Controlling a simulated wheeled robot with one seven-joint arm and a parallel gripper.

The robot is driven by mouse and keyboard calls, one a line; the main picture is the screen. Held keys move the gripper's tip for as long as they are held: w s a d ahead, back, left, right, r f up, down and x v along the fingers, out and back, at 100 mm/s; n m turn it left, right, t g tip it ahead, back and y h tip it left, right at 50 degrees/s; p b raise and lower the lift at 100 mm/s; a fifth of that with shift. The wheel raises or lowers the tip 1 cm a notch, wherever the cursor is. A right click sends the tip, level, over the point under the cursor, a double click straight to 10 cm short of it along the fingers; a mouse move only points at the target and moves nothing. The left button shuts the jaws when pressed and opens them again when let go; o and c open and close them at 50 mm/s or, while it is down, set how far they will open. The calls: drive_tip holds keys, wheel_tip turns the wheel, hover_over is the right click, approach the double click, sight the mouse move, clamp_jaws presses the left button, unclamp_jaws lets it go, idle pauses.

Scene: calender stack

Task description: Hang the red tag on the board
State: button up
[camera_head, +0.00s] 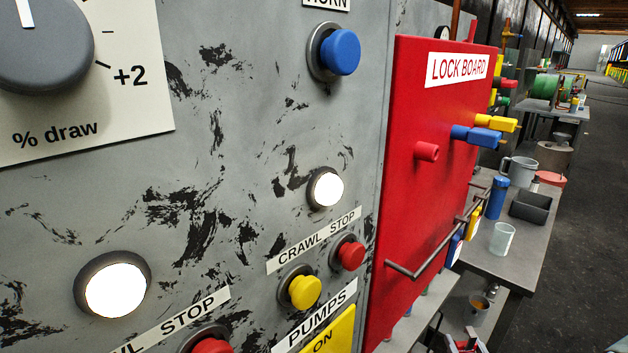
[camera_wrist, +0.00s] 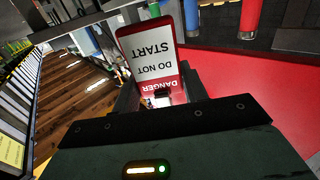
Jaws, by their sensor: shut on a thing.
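The red tag (camera_wrist: 150,62) is a white card with a red band reading DANGER, DO NOT START; the wording appears upside down in the wrist view. My gripper (camera_wrist: 158,92) is shut on its red end, and the dark jaws hide part of it. The red lock board (camera_head: 408,208) stands right of the grey panel in the head view, with a white LOCK BOARD label. A red peg (camera_head: 427,152) and a blue peg (camera_head: 468,134) stick out of its face. A broad red surface (camera_wrist: 255,105) lies right of the tag in the wrist view.
A bench (camera_head: 515,262) beyond holds a blue bottle (camera_head: 497,197), a cup (camera_head: 502,238) and a dark tray (camera_head: 530,207). The aisle floor (camera_head: 590,200) at right is clear.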

wheel_tip(320, 180, up, 26)
drive_tip(key=p, duration=2.4)
drive_tip(key=shift+w, duration=0.1)
